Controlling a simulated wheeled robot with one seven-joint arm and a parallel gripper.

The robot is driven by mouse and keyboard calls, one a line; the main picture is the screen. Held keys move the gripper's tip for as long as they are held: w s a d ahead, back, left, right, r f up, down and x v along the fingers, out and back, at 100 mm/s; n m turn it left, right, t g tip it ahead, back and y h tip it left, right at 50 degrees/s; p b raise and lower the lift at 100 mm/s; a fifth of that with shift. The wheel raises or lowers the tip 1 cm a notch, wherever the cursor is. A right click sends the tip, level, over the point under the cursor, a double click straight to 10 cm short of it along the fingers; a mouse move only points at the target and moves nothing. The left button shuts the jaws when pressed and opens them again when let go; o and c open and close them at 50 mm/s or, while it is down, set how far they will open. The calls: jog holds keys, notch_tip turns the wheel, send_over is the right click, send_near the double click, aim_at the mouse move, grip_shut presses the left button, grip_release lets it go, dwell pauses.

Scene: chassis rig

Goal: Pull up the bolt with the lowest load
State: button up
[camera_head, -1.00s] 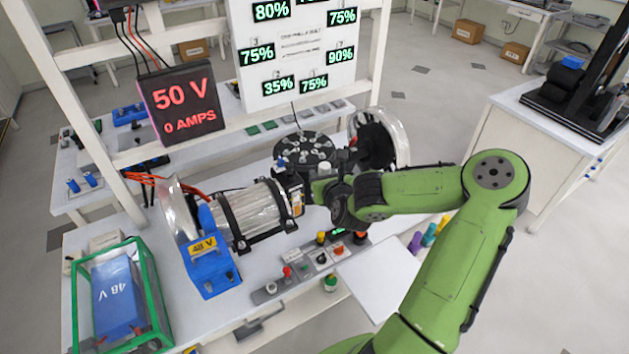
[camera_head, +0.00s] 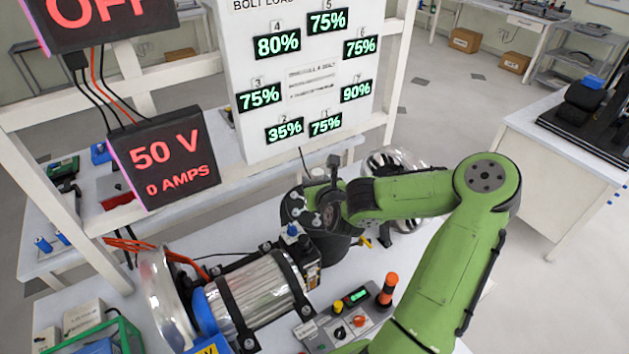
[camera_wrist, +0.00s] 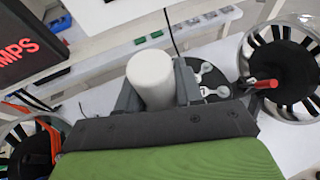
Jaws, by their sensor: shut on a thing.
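My gripper is shut on a plain white cylinder (camera_wrist: 150,75), which stands up between the jaws (camera_wrist: 152,95) in the wrist view. I cannot tell what it is fitted to below. In the head view my gripper (camera_head: 328,205) is over the black round bolted flange (camera_head: 292,212); my arm hides much of it and the cylinder. The flange's edge (camera_wrist: 212,80) shows right of the jaws in the wrist view, with silver fittings on it. The bolt-load board (camera_head: 268,65) reads 35% at number 2, its lowest figure; the others read 75% to 90%.
A control box (camera_head: 345,325) with coloured knobs stands in front. A chrome spoked wheel (camera_wrist: 285,65) is close on the right. The panel (camera_head: 160,155) shows 50 V, 0 AMPS; the sign above reads OFF.

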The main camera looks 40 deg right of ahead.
jog(key=shift+s+r, duration=0.1)
jog(key=shift+w+f, duration=0.25)
notch_tip(320, 180, down, 5)
jog(key=b, duration=0.3)
jog(key=shift+f+b, duration=0.1)
jog(key=shift+b, duration=0.3)
jog(key=shift+f+b, duration=0.6)
jog(key=shift+f, duration=0.15)
dwell(0.9)
jog(key=shift+s+f, duration=0.2)
jog(key=shift+f, duration=0.1)
dwell(0.5)
